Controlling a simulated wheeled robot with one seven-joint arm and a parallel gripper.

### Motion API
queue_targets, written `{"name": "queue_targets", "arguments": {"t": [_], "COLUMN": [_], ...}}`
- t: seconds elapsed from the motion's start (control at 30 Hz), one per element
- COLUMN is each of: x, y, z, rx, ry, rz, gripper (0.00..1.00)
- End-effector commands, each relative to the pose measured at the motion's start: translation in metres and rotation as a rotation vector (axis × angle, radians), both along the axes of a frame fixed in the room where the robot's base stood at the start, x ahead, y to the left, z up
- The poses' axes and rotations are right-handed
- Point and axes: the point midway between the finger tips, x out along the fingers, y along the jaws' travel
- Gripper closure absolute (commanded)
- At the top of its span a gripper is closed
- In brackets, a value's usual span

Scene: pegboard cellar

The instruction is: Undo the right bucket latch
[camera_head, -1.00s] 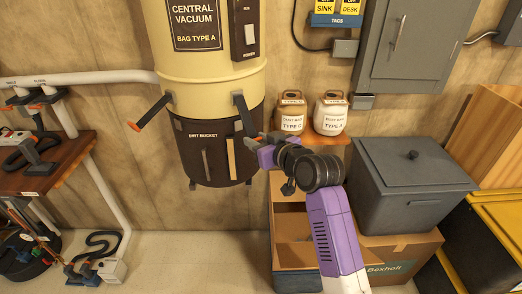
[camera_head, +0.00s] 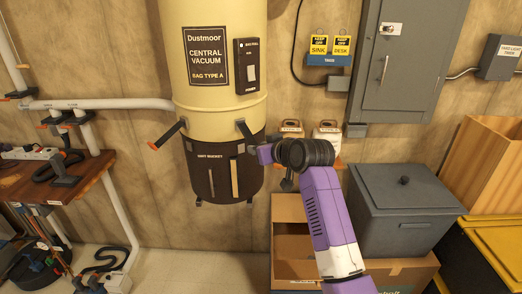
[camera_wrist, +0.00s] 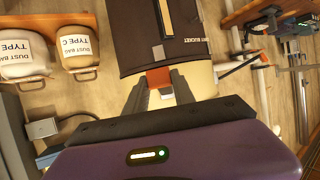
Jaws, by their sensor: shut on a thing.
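The dark dirt bucket (camera_head: 212,178) hangs under the cream central vacuum (camera_head: 215,85). Its right latch (camera_head: 244,131) is a dark lever that runs from the bucket's upper rim down and outward to my gripper (camera_head: 262,154). In the wrist view my gripper (camera_wrist: 160,92) is shut on the orange end of the right latch (camera_wrist: 158,77), a finger on each side. The fingers and wrist hide much of the lever. The left latch (camera_head: 169,133) sticks out to the left, with its orange tip free.
Two dust bag jugs stand on a small shelf behind my wrist; the Type C jug (camera_wrist: 78,48) is nearest the bucket. An open cardboard box (camera_head: 288,215) and a grey lidded bin (camera_head: 402,205) stand below right. A workbench (camera_head: 60,185) is at the left.

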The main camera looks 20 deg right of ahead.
Motion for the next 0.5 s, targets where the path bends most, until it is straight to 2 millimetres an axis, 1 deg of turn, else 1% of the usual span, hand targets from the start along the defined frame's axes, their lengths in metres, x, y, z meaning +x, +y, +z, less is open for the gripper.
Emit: {"name": "queue_targets", "arguments": {"t": [0.03, 0.3, 0.33, 0.4, 0.43, 0.5], "x": [0.0027, 0.0028, 0.0027, 0.0025, 0.0024, 0.0020], "y": [0.0008, 0.0012, 0.0012, 0.0012, 0.0011, 0.0009], "z": [0.0100, 0.0096, 0.0095, 0.0085, 0.0077, 0.0064], "rx": [0.000, 0.000, 0.000, 0.000, 0.000, -0.001], "ry": [-0.019, -0.019, -0.019, -0.017, -0.016, -0.013], "rz": [-0.001, 0.001, 0.001, 0.000, 0.000, 0.000], "gripper": [1.00, 1.00, 0.66, 0.52, 0.47, 0.47]}}
